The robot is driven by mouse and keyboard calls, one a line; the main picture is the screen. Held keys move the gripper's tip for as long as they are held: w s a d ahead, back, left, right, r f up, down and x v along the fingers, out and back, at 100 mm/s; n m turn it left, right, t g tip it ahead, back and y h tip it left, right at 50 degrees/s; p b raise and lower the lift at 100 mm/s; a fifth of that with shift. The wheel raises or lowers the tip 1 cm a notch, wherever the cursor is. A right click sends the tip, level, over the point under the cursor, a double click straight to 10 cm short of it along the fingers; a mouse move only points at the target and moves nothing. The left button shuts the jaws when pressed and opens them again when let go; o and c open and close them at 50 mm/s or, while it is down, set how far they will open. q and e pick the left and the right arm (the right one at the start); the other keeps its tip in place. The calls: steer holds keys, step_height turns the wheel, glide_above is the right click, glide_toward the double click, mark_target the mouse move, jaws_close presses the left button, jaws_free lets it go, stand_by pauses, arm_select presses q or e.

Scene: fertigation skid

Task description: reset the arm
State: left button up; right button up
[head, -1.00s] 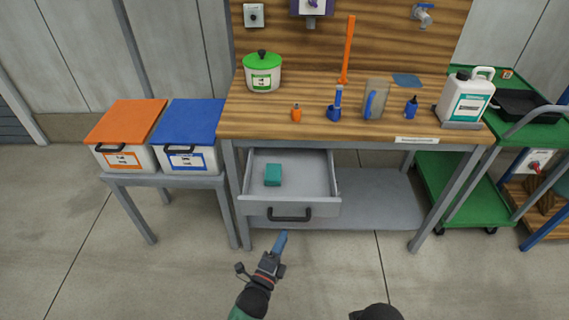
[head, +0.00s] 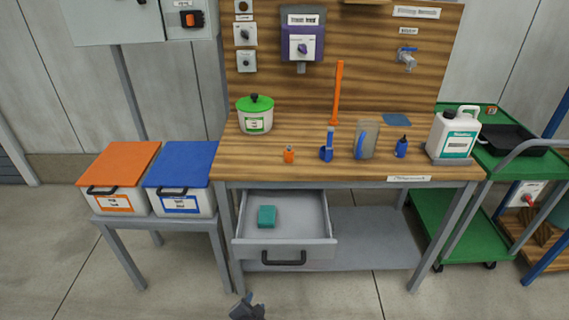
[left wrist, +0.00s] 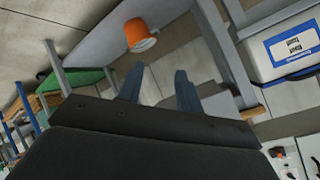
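My left gripper (head: 247,308) shows only in part at the bottom edge of the head view, in front of and below the open drawer. In the left wrist view its two blue-grey fingers (left wrist: 158,88) stand apart with nothing between them. The rest of the left arm is cut off below the head view. My right arm and gripper do not show.
The bench drawer (head: 285,250) is pulled out and holds a teal block (head: 267,216). The bench top (head: 300,174) bears several items. Orange-lidded (head: 120,165) and blue-lidded (head: 180,165) bins stand left. A green cart (head: 450,225) stands right. An orange object (left wrist: 140,35) appears beyond the fingers.

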arm_select(q)
steer(key=s+a+r+n+g, duration=0.2)
steer(key=s+g, duration=0.1)
steer(key=s, duration=0.4)
steer(key=s+a+r+n+g, duration=0.2)
steer(key=s+n+g, duration=0.1)
steer(key=s, duration=0.5)
steer(key=s+a+r+n+g, duration=0.2)
steer(key=s+g, duration=0.1)
steer(key=s, duration=0.5)
steer(key=shift+a+g, duration=0.3)
steer(key=shift+r+n, duration=0.1)
steer(key=shift+n, duration=0.2)
